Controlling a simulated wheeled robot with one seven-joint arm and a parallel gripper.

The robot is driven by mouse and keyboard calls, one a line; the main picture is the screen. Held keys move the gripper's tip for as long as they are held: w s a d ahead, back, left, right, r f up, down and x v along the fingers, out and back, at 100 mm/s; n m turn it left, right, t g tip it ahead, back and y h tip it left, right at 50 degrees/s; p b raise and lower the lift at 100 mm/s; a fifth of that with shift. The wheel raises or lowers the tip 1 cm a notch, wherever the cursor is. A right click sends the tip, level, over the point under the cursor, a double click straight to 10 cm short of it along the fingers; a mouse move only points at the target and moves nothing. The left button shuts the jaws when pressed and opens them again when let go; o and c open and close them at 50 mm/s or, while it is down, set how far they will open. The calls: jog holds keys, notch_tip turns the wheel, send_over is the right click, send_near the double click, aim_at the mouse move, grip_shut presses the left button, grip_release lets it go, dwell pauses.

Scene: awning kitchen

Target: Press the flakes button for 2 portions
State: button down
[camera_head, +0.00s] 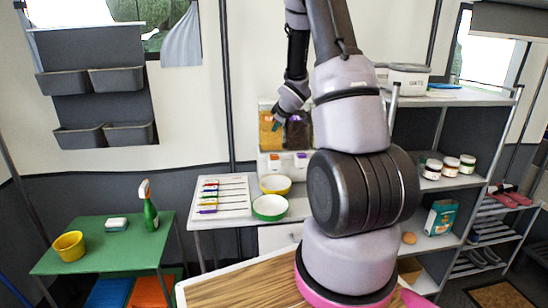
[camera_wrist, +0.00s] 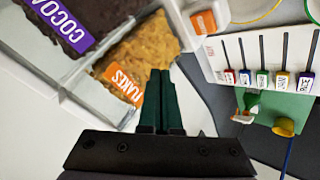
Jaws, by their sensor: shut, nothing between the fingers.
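The dispenser has a flakes container (camera_head: 267,133) with golden flakes on the left and a dark cocoa container (camera_head: 299,134) on the right. Below them sit an orange button (camera_head: 275,158) and a purple button (camera_head: 300,157). My gripper (camera_head: 277,125) is in front of the flakes container, above the orange button. The orange button also shows in the wrist view (camera_wrist: 203,22), up and right of the fingertips. Whether the fingers touch the container cannot be told.
A yellow bowl (camera_head: 275,186) and a green-rimmed bowl (camera_head: 270,208) stand below the dispenser. A white panel with coloured sliders (camera_head: 222,196) lies to their left. A green table (camera_head: 105,252) holds a spray bottle (camera_head: 149,212). Shelves with jars (camera_head: 450,165) stand right.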

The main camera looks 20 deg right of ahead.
aim_at(276, 157)
jog(key=shift+f, duration=4.35)
jog(key=shift+f, duration=0.45)
jog(key=shift+f, duration=0.5)
jog(key=shift+r, duration=0.95)
jog(key=shift+r, duration=2.5)
